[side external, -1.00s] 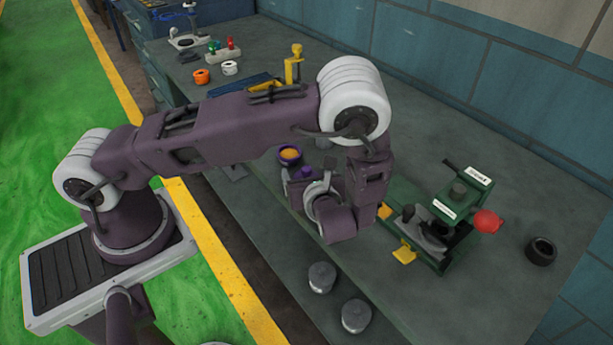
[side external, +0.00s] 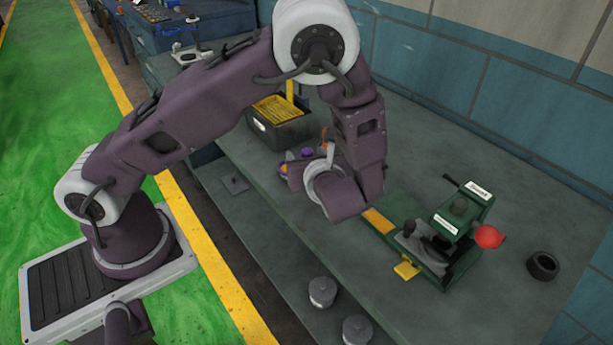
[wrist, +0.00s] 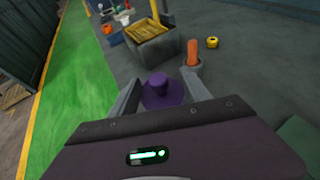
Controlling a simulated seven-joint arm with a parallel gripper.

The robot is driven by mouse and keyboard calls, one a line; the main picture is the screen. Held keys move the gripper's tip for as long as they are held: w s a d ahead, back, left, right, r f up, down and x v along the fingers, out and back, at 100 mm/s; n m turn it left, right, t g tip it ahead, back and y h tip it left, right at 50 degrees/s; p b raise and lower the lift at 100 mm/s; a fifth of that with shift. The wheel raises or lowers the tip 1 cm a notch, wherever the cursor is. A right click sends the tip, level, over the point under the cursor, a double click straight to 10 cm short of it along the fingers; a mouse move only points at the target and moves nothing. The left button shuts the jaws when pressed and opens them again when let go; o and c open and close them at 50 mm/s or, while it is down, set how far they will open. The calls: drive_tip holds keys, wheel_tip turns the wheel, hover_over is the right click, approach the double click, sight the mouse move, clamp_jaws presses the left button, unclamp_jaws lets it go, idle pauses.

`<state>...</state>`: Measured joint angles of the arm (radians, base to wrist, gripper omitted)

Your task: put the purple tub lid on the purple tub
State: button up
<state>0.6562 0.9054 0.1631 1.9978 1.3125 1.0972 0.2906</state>
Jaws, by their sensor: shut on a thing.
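The purple tub lid (wrist: 158,90), round with a raised knob, is held between the fingers of my gripper (wrist: 160,98) in the wrist view. In the side view the lid's purple top (side external: 306,153) shows just beyond my gripper (side external: 300,168). The purple tub (side external: 284,169) shows only as a small purple and yellow patch beside the gripper, left of and below the lid's knob. The gripper and lid hide most of the tub. I cannot tell whether lid and tub touch. The wrist view does not show the tub clearly.
A dark bin with yellow contents (side external: 278,133) stands close behind the gripper. An orange cylinder in a grey holder (wrist: 193,56) is to the right of the lid. A green machine with a red knob (side external: 440,235) stands right; a black ring (side external: 542,266) lies beyond it.

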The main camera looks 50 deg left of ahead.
drive_tip(key=a+r, duration=0.4)
drive_tip(key=a, duration=0.4)
drive_tip(key=f, duration=0.9)
drive_tip(key=shift+w+a, duration=0.1)
drive_tip(key=shift+w, duration=0.25)
drive_tip(key=shift+f+n, duration=0.3)
drive_tip(key=shift+f, duration=0.05)
drive_tip(key=shift+f, duration=0.15)
drive_tip(key=shift+f, duration=0.25)
drive_tip(key=o, duration=1.3)
